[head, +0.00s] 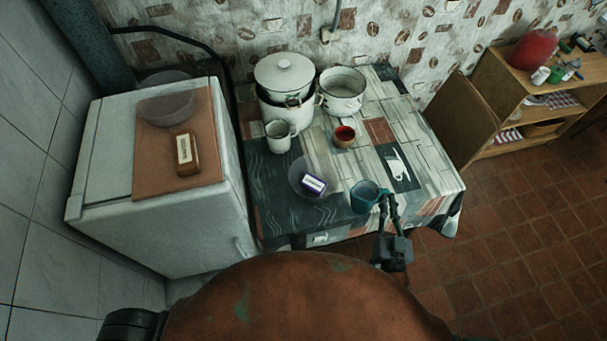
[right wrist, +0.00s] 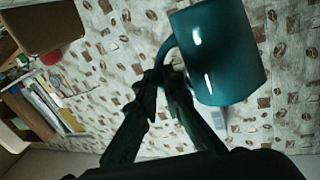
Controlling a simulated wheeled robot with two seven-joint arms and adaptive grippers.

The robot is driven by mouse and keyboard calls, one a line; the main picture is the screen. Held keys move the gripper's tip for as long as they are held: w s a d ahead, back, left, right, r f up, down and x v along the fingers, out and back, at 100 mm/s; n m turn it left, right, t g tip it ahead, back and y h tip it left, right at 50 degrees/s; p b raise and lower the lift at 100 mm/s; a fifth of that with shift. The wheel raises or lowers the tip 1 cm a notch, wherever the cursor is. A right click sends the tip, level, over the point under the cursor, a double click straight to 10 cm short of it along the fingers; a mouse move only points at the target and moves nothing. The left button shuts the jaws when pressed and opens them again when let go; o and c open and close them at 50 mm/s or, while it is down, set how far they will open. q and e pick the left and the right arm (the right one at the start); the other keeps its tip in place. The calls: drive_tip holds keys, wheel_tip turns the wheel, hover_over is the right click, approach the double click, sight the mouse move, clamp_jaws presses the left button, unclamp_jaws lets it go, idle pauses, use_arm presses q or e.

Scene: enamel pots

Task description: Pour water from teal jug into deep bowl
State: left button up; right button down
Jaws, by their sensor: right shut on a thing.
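The teal jug (head: 364,198) is at the front right of the patterned table in the head view. It fills the upper right of the right wrist view (right wrist: 222,58). My right gripper (head: 388,203) is shut on its handle, with the fingers also showing in the right wrist view (right wrist: 168,80). I cannot tell whether the jug touches the table. A clear, see-through bowl (head: 297,170) stands left of the jug; another clear bowl (head: 165,107) is on the white fridge. I cannot tell which is the deep bowl. My left gripper is not in view.
A blue-and-white box (head: 313,185) shows at the clear table bowl. Behind are a white mug (head: 278,136), a red-lined cup (head: 344,136), a lidded pot (head: 284,76) and an open white pot (head: 342,90).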

drive_tip(key=w+f+b, duration=0.1)
drive_tip(key=w+f, duration=0.2)
drive_tip(key=w, duration=0.4)
drive_tip(key=w+a+f+n+y+b, duration=0.1)
drive_tip(key=w+f, duration=0.2)
drive_tip(key=w, duration=0.4)
drive_tip(key=w+f+y+b, duration=0.1)
drive_tip(key=w+f+b, duration=0.1)
drive_tip(key=w+f, duration=0.2)
drive_tip(key=w, duration=0.3)
drive_tip(key=shift+w+a, duration=0.25)
drive_tip(key=shift+w, duration=0.1)
drive_tip(key=shift+a+n, duration=0.1)
drive_tip(key=shift+n, duration=0.2)
drive_tip(key=s+a+r+n+t+y+b, duration=0.1)
drive_tip(key=s+a+r+n+b, duration=0.1)
drive_tip(key=a+r+n+b, duration=0.3)
drive_tip(key=a+n, duration=0.1)
drive_tip(key=n, duration=0.2)
drive_tip(key=shift+a+r+n, duration=0.15)
drive_tip(key=shift+r+n, duration=0.1)
drive_tip(key=shift+n, duration=0.05)
drive_tip(key=shift+s, duration=0.15)
